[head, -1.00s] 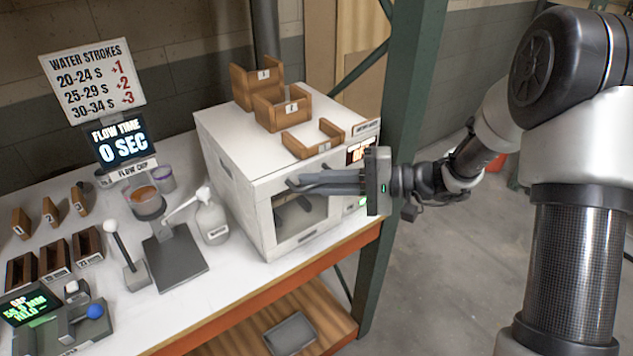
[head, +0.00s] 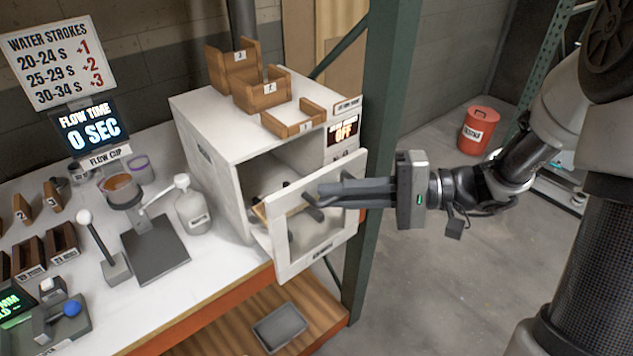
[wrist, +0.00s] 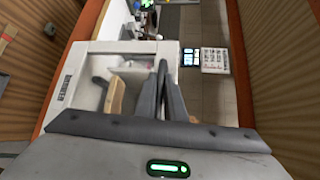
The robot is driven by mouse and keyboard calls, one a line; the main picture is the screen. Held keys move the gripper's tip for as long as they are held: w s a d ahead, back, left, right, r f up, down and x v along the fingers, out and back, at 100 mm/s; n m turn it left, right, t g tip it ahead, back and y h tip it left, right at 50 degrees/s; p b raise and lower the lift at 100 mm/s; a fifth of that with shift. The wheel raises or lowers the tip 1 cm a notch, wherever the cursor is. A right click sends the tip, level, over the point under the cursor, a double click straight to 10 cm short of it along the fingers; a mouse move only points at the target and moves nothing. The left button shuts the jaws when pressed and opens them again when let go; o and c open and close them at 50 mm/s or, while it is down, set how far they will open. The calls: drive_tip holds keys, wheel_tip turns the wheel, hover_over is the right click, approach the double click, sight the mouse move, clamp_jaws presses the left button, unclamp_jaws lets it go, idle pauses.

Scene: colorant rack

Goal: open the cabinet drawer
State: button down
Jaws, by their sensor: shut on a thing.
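The white cabinet (head: 215,125) stands on the bench, and its windowed drawer front (head: 298,262) is pulled out from the body, with a dark gap and part of the inside showing behind it. My gripper (head: 322,190) reaches in from the right, across the front's window, with its fingers close together. It is shut on the drawer's handle, which is mostly hidden by the fingers. In the wrist view the white drawer front (wrist: 78,68) lies around the long dark fingers (wrist: 161,68). A wooden piece (head: 272,208) shows behind the drawer front.
Wooden holders (head: 262,92) stand on the cabinet top. A white bottle (head: 190,205) and a dark plate stand left of the cabinet. A green post (head: 378,130) rises close behind my gripper. A red bin (head: 479,130) stands on the floor. Floor right of the bench is open.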

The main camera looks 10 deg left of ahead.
drive_tip(key=shift+s+d+b, duration=0.35)
drive_tip(key=shift+s+d, duration=1.4)
drive_tip(key=shift+d, duration=0.3)
drive_tip(key=c, duration=2.2)
unclamp_jaws()
drive_tip(key=shift+o, duration=0.2)
drive_tip(key=d+r, duration=0.1)
drive_tip(key=d, duration=0.7)
drive_tip(key=w+d+r, duration=0.1)
drive_tip(key=d, duration=0.8)
drive_tip(key=shift+w+r, duration=0.3)
drive_tip(key=shift+d, duration=0.1)
